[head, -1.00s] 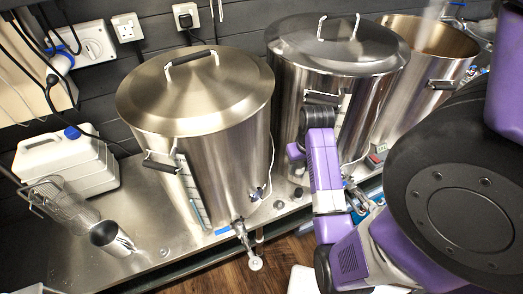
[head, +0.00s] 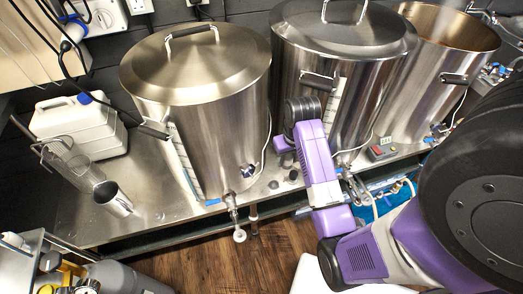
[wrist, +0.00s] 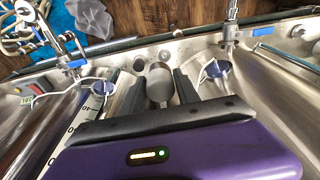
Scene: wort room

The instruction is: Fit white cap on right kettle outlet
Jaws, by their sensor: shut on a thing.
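In the head view my gripper (head: 285,151) is mostly hidden by my arm, between the left and middle kettles. The left kettle's outlet (head: 232,205) hangs at the bench front with a white round end. The middle kettle's outlet (head: 345,173) is right of my arm; it shows at left in the wrist view (wrist: 70,55). The far-right open kettle (head: 430,75) has an outlet (head: 438,130) partly behind my arm. The held piece is apart from every outlet.
The left kettle (head: 205,110) and middle kettle (head: 345,60) stand lidded on the steel bench (head: 155,215). Small dark round pieces (head: 293,175) lie between them.

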